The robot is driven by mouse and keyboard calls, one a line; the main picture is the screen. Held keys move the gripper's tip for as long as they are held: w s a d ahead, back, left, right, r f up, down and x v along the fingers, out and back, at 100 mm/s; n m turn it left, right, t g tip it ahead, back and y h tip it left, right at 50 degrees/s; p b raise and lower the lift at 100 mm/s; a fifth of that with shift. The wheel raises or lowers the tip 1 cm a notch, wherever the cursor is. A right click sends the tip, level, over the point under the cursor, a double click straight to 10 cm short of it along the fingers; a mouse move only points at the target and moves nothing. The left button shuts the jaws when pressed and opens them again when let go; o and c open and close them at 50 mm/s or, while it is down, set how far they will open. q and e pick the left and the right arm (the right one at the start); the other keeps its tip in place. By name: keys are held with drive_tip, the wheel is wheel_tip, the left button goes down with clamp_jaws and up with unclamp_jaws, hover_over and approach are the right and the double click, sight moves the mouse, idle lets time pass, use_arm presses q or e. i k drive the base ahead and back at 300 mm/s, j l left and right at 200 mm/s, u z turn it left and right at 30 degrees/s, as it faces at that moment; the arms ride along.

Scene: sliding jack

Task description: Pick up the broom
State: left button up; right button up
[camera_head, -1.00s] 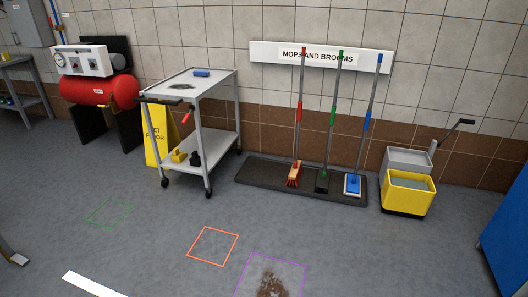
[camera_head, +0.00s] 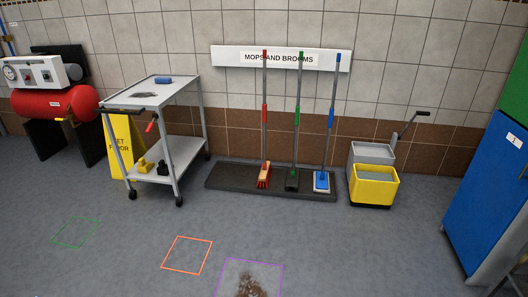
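A broom with a red-banded handle and red bristles (camera_head: 264,140) stands upright at the left of the rack, its head on a dark floor mat (camera_head: 232,177). To its right stand a tool with green bands and a dark head (camera_head: 296,140) and a mop with blue bands and a blue-and-white head (camera_head: 329,140). A "MOPS AND BROOMS" sign (camera_head: 230,58) is on the wall behind their upper ends. Neither of my grippers shows in the view.
A grey cart (camera_head: 196,110) stands left of the mat, with a yellow wet-floor sign (camera_head: 122,145) beside it. A yellow mop bucket (camera_head: 374,187) is right of the mat. A blue cabinet (camera_head: 488,190) is at far right. Open floor with outlined squares and a brown stain (camera_head: 249,286) lies in front.

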sight(266, 170)
drive_tip(key=i+j+u, duration=0.1)
drive_tip(key=i+u, duration=0.3)
drive_tip(key=i, duration=0.8)
